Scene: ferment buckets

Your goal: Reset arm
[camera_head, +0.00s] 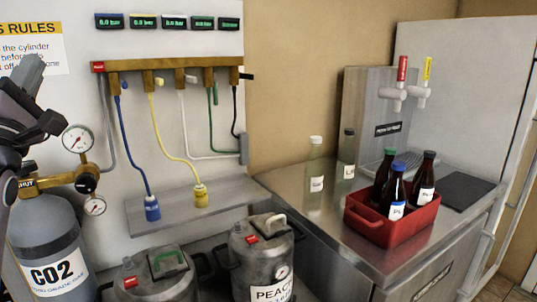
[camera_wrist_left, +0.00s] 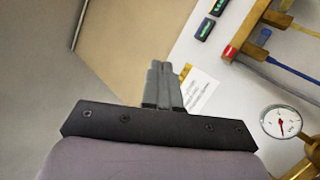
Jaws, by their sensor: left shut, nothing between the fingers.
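My left gripper (camera_head: 28,72) is at the far left of the head view, raised above the CO2 cylinder (camera_head: 48,240) and its gauge. In the left wrist view its two grey fingers (camera_wrist_left: 161,70) are pressed together with nothing between them. They point toward the wall and the rules sign, and touch no object that I can see. My right gripper is not in view.
A brass regulator with round gauges (camera_head: 78,138) sits close to my left arm. Two metal kegs (camera_head: 265,262) stand below a small shelf. A manifold (camera_head: 165,64) with coloured hoses is on the wall. A red crate (camera_head: 392,229) of bottles stands on the steel counter.

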